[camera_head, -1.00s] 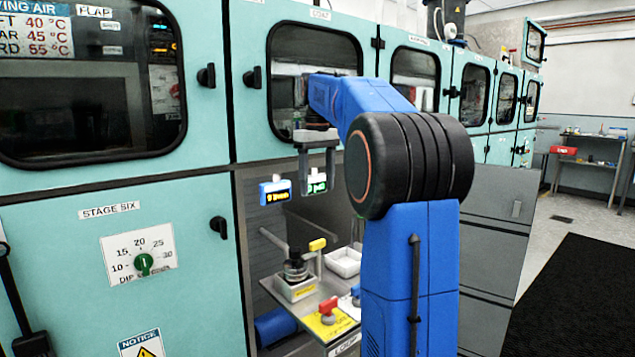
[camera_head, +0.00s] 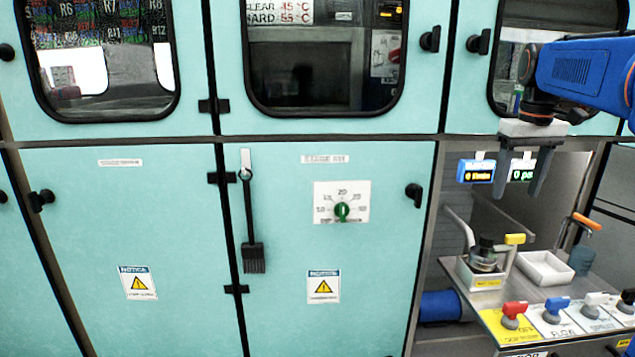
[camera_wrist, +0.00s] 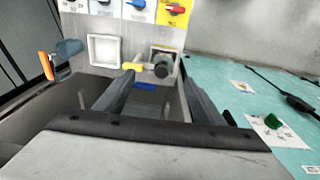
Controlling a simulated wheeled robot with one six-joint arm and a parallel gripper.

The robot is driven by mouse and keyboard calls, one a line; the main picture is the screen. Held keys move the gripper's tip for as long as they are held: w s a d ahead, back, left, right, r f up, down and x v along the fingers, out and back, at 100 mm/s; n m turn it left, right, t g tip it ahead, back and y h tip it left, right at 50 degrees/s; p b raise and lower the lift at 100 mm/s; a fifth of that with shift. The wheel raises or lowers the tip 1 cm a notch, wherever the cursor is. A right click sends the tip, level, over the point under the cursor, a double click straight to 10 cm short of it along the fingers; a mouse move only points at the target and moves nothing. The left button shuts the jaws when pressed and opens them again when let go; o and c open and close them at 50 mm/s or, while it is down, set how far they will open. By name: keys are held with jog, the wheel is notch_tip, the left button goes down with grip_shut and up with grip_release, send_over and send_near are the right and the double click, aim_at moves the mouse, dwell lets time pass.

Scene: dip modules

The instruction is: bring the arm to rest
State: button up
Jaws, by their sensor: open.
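My gripper (camera_head: 517,190) hangs at the right of the head view, fingers pointing down, in front of the open bay in the teal cabinet. Its two dark fingers are apart with nothing between them. The blue arm reaches in from the right edge. In the wrist view my gripper (camera_wrist: 150,95) is also open and empty, with the bay's shelf beyond the fingers.
The shelf (camera_head: 555,290) below carries a dark jar (camera_head: 486,255), a white tray (camera_head: 545,267) and several colored valve handles, including a red one (camera_head: 514,310). Two small displays (camera_head: 477,171) hang behind the gripper. A brush (camera_head: 252,225) hangs on the left doors.

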jog(key=s+a+f+t, duration=0.2)
jog(key=s+a+f, duration=0.6)
jog(key=s+f, duration=0.4)
jog(key=s+a+f+t, duration=0.1)
jog(key=s+a+f, duration=0.7)
jog(key=s+f, duration=0.4)
jog(key=shift+s+a+t, duration=0.25)
jog(key=shift+s+t, duration=0.15)
jog(key=shift+s, duration=0.15)
